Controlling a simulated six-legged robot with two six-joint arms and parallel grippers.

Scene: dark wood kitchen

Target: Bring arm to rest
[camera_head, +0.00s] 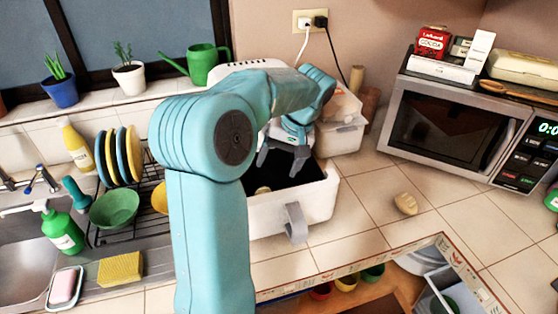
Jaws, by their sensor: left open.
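My left arm rises from the bottom of the head view and bends over toward the back of the counter. My left gripper (284,160) hangs at its end, fingers pointing down and apart, with nothing seen between them. It is over the dark opening of a white box-like appliance (320,203) with a grey handle at its front. A small yellowish piece (262,190) lies in the dark opening. My arm hides part of the box's left side. My right gripper is not in view.
A microwave (450,125) with boxes on top stands at the right. A beige, bread-like piece (405,203) lies on the tiled counter. A dish rack with plates (122,155) and a green bowl (114,209) is at the left, near the sink. An open drawer or shelf shows below the counter.

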